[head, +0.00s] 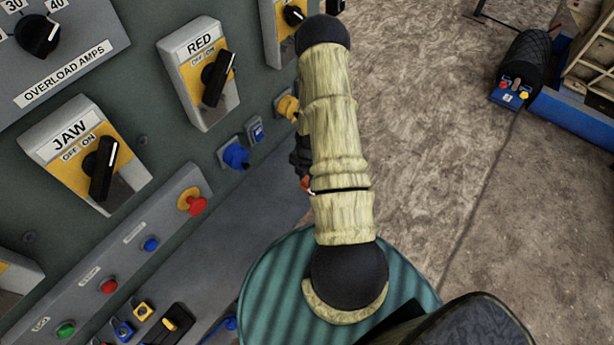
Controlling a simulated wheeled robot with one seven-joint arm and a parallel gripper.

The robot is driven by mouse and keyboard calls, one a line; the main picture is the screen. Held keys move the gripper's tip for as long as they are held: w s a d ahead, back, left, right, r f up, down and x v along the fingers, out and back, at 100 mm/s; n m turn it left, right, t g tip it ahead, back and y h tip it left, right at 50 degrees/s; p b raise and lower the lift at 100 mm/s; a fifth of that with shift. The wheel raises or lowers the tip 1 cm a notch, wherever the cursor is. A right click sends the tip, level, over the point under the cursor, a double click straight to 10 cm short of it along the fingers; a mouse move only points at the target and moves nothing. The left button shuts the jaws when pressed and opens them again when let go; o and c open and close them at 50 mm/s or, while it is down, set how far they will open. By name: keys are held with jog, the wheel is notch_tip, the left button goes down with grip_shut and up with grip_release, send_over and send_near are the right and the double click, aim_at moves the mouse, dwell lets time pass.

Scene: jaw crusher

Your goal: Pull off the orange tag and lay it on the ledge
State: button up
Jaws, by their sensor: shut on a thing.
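My gripper (301,160) is mostly hidden behind my own pale, sleeved arm; only a dark part of it shows at the arm's left side, close to the panel. A small orange sliver, which looks like the orange tag (305,184), shows just below that dark part. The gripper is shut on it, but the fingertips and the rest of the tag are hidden. I cannot tell whether the tag still touches anything else. A plain grey surface (262,203) that looks like the ledge runs below the panel, left of my arm.
The grey control panel (150,140) fills the left side. It carries a JAW switch (99,168), a RED switch (215,78), a blue knob (236,156) and a red stop button (193,204). Open floor (430,120) lies to the right, with blue-framed machinery (570,115) beyond.

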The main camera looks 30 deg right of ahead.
jog(key=shift+f, duration=0.2)
jog(key=o, duration=1)
jog(key=shift+o, duration=0.2)
jog(key=shift+r, duration=0.1)
notch_tip(320, 180, up, 17)
jog(key=b, duration=0.1)
jog(key=shift+w+d+r, duration=0.15)
jog(key=shift+d, duration=0.3)
